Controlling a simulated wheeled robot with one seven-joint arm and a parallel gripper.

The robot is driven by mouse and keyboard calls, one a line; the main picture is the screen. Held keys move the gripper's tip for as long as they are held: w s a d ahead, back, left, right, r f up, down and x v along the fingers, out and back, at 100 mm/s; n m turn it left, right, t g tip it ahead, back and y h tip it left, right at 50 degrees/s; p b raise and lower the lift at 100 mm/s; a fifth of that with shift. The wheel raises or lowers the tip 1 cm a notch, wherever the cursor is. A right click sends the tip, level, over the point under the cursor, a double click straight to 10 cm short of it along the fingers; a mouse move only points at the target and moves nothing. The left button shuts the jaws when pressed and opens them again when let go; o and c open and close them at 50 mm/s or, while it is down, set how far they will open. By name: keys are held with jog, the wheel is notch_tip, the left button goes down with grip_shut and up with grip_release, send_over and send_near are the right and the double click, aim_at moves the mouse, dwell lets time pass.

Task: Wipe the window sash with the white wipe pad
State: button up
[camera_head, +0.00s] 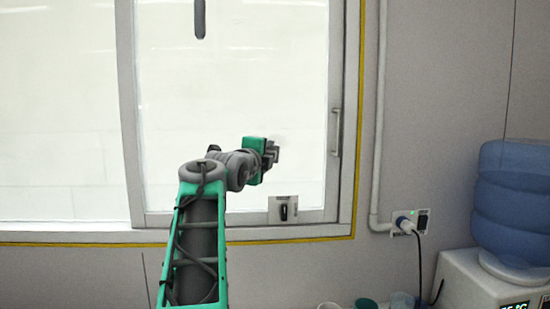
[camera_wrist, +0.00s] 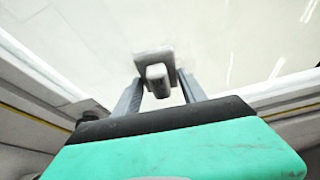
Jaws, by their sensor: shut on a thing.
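The window sash (camera_head: 230,80) fills the upper left and middle of the head view, with pale glass in a light grey frame and a bar handle (camera_head: 336,132) on its right stile. My gripper (camera_head: 272,152) is in front of the lower right part of the glass. In the wrist view my gripper (camera_wrist: 160,84) is shut on the grip of the white wipe pad (camera_wrist: 152,54), whose flat plate lies beyond the fingertips, facing the glass. In the head view the pad barely stands out against the bright pane. I cannot tell whether it touches the glass.
A grey plate with a dark slot (camera_head: 283,209) sits at the bottom rail. A pipe (camera_head: 377,120) and a socket with a plug (camera_head: 405,224) are on the wall to the right. A blue water bottle (camera_head: 514,200) stands on a white dispenser (camera_head: 470,285). Cups (camera_head: 367,303) show at the bottom edge.

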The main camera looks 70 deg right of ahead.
jog(key=shift+w+a+r+b, duration=0.15)
jog(key=shift+w+r+b, duration=0.2)
jog(key=shift+r, duration=0.35)
jog(key=shift+s+r, duration=0.1)
jog(key=shift+s, duration=0.25)
jog(key=shift+s+d+b, duration=0.3)
jog(key=shift+s+d, duration=0.3)
jog(key=shift+s, duration=0.5)
jog(key=shift+s+d+b, duration=0.3)
jog(key=shift+s+d, duration=0.35)
jog(key=shift+s, duration=0.45)
jog(key=shift+s+d+b, duration=0.3)
jog(key=shift+s+d, duration=0.3)
jog(key=shift+s, duration=0.5)
jog(key=shift+a, duration=0.1)
